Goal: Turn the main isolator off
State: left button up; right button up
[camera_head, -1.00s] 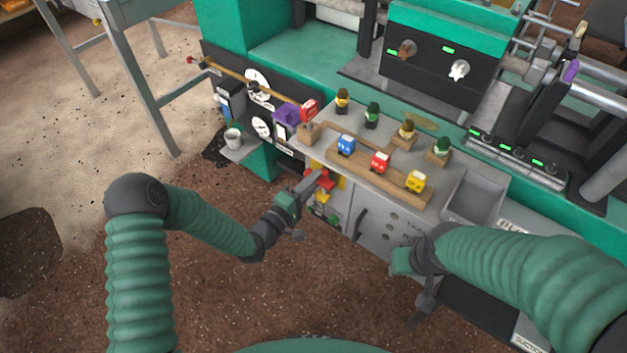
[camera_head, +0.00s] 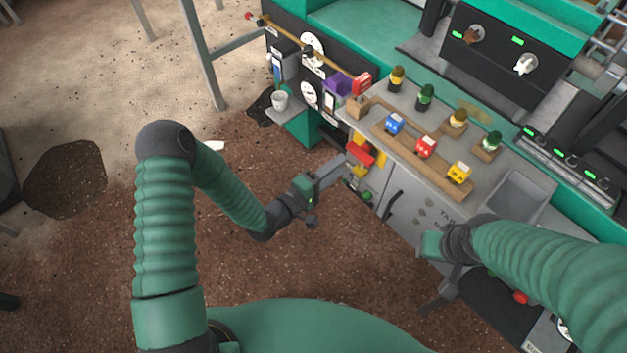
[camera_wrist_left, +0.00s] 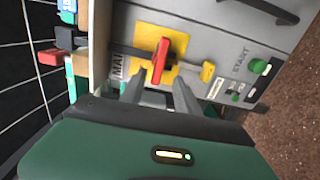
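The main isolator is a red handle (camera_wrist_left: 161,60) on a yellow plate (camera_wrist_left: 143,38) on the grey cabinet front, with a partly hidden label beside it. In the left wrist view the handle stands roughly upright in the picture. My left gripper (camera_wrist_left: 160,84) is open, its two fingers apart on either side of the handle's near end. I cannot tell whether they touch it. In the head view the left gripper (camera_head: 343,168) is just left of the red handle (camera_head: 359,152). My right gripper (camera_head: 436,297) hangs low before the cabinet, its fingers unclear.
A yellow tag (camera_wrist_left: 207,71) sits beside the plate, and a green START button (camera_wrist_left: 259,66) farther right. A red-ended part (camera_wrist_left: 52,57) sticks out at the left. Above, the bench carries a wooden rack (camera_head: 405,152) with blue, red and yellow blocks. A white cup (camera_head: 280,100) stands left.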

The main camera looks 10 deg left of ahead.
pick_arm(q)
jog(key=p+v, duration=0.1)
jog(key=v, duration=0.9)
jog(key=shift+s+a, duration=0.15)
jog(key=shift+a, duration=0.1)
jog(key=shift+f, duration=0.1)
